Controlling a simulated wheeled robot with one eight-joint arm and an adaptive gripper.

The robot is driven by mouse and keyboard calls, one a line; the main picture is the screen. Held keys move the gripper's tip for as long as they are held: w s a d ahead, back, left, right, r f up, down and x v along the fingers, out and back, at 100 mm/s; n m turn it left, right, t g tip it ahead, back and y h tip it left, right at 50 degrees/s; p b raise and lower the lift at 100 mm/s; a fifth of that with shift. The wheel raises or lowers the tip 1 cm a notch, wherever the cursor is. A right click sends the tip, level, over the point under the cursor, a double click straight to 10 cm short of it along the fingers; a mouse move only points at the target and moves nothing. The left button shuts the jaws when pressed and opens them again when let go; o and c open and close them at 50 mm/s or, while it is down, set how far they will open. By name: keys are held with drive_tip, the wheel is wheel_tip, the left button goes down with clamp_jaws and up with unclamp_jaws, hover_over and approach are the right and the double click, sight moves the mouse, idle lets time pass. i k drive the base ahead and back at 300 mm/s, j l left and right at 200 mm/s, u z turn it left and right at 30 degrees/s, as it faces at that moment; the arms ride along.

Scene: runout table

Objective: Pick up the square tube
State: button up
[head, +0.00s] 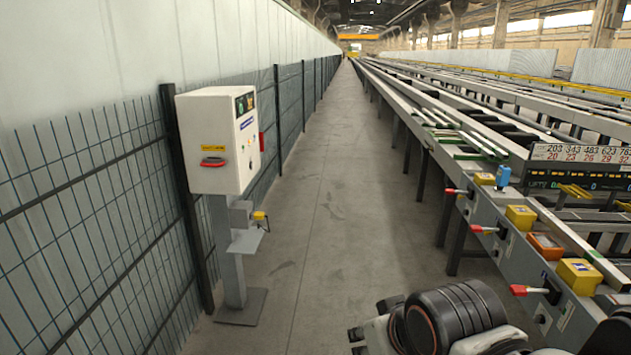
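I cannot pick out the square tube for certain. Several thin pale and green lengths (478,143) lie across the runout table (403,97) on the right, too small and far to tell if any is a square tube. Part of my arm, with a ridged black joint, shows at the bottom right, beside the near end of the table. My gripper is not in view.
A white control cabinet (217,141) stands on a grey post at the left, before a mesh fence (80,205). Yellow boxes (579,276) and red handles line the table's near side. The concrete aisle (330,190) between is clear.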

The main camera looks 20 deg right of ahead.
sight(497, 151)
drive_tip(key=i+l+z, duration=0.3)
drive_tip(key=i, duration=0.65)
drive_tip(key=i+z, duration=0.3)
drive_tip(key=i, duration=0.7)
drive_tip(key=i+j+z, duration=0.2)
drive_tip(key=i+z, duration=0.2)
drive_tip(key=i, duration=0.3)
drive_tip(key=i+j+z, duration=0.4)
drive_tip(key=i, duration=0.25)
drive_tip(key=i+j+z, duration=0.4)
drive_tip(key=i+j, duration=0.15)
drive_tip(key=i+j+z, duration=0.4)
drive_tip(key=i+j, duration=0.15)
drive_tip(key=j, duration=0.25)
